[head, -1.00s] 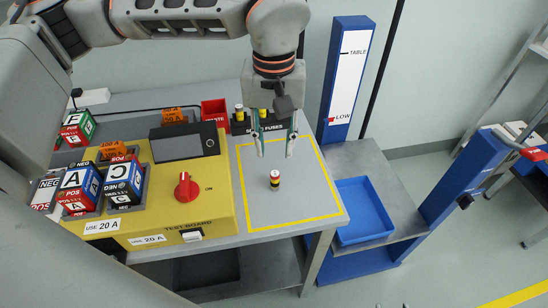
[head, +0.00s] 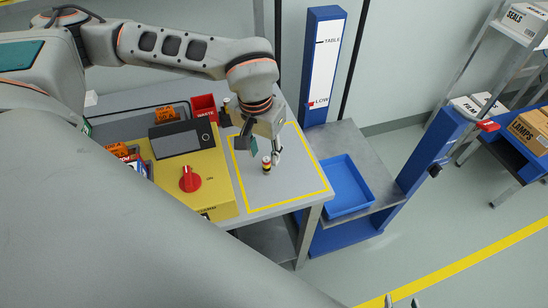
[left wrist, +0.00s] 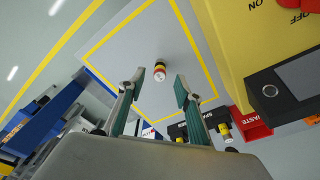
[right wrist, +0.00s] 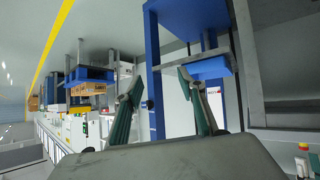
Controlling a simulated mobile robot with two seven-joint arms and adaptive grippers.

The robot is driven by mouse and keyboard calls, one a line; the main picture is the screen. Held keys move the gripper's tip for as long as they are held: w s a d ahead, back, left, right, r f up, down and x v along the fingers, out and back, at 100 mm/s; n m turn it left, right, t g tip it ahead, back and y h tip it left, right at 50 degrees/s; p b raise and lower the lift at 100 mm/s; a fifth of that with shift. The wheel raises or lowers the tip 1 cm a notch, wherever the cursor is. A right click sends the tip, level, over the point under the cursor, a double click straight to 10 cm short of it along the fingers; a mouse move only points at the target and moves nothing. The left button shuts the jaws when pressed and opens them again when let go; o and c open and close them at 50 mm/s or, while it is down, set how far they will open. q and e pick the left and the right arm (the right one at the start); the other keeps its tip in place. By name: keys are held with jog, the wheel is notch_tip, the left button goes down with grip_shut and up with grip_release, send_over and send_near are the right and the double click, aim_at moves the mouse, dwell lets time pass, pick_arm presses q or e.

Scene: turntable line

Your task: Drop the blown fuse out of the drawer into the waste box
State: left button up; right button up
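A small fuse (head: 266,163) with yellow, red and dark bands stands upright on the grey tabletop inside the yellow outline. I cannot tell whether it is the blown one. My left gripper (head: 264,150) is low beside it. In the left wrist view the left gripper (left wrist: 152,86) is open and empty, with the fuse (left wrist: 160,71) beyond and between its fingertips. The red waste box (head: 204,107) stands behind the test board; it also shows in the left wrist view (left wrist: 252,130). No open drawer is visible. My right gripper (right wrist: 162,95) is open and empty, away from the table.
The yellow test board (head: 186,172) with its red knob (head: 190,179) is left of the outline. Spare fuses (left wrist: 224,132) stand beside the waste box. A blue tray (head: 347,187) lies on a lower shelf at right. My own arm hides the lower left.

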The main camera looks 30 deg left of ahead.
aim_at(266, 160)
pick_arm(q)
jog(key=f, duration=0.4)
jog(key=w+f, duration=0.1)
jog(key=f, duration=0.1)
jog(key=shift+a+f, duration=0.1)
jog(key=shift+f, duration=0.3)
jog(key=shift+c, duration=0.3)
grip_shut()
